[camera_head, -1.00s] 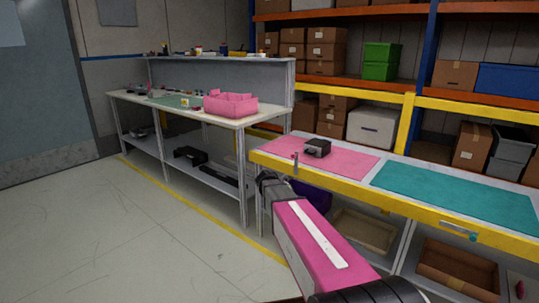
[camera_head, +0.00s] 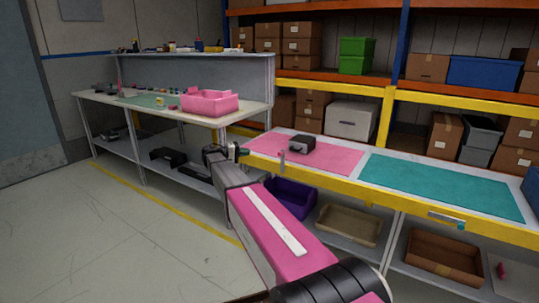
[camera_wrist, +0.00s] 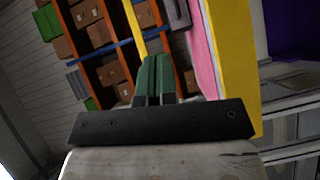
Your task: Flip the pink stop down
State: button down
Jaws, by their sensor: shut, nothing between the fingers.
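I cannot clearly make out a pink stop in either view. A small dark box-shaped module (camera_head: 302,144) sits on the pink mat (camera_head: 335,155) of the right bench. A thin grey upright piece (camera_head: 282,161) stands at that bench's front edge. My gripper (camera_head: 242,153) is just left of the bench's near left corner, apart from the module. In the wrist view its two green fingers (camera_wrist: 155,75) are together with nothing between them.
The yellow-edged bench (camera_head: 345,186) also carries a teal mat (camera_head: 440,186). A pink crate (camera_head: 209,102) stands on the left bench. A purple bin (camera_head: 291,198) and a brown tray (camera_head: 443,258) are below. The floor at left is clear.

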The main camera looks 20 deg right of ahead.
jog(key=s+d+f, duration=0.1)
jog(key=s+d, duration=0.1)
jog(key=d, duration=1.1)
jog(key=shift+s+f, duration=0.25)
jog(key=shift+f, duration=0.05)
